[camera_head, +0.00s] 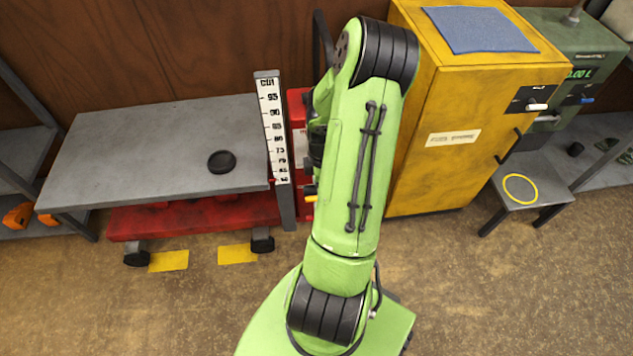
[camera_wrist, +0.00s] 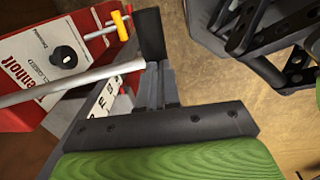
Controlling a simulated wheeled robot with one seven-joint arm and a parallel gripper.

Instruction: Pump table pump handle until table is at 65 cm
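The grey lift table (camera_head: 150,150) stands on its red base (camera_head: 195,215) at the left of the head view. Its top lies level, near the lowest marks of the white centimetre scale (camera_head: 272,125); the exact reading is too small to tell. In the wrist view a pale pump handle bar (camera_wrist: 75,82) runs from the left edge to dark parts of my gripper (camera_wrist: 153,65). The bar's end is hidden there, and I cannot tell whether the fingers are closed on it. My arm hides the gripper in the head view.
A black disc (camera_head: 221,162) lies on the table top. A red box (camera_wrist: 50,50) with a black knob and yellow lever (camera_wrist: 120,25) is beside the bar. A yellow cabinet (camera_head: 450,120) stands right of my arm. A small stool (camera_head: 535,188) is farther right. Front floor is clear.

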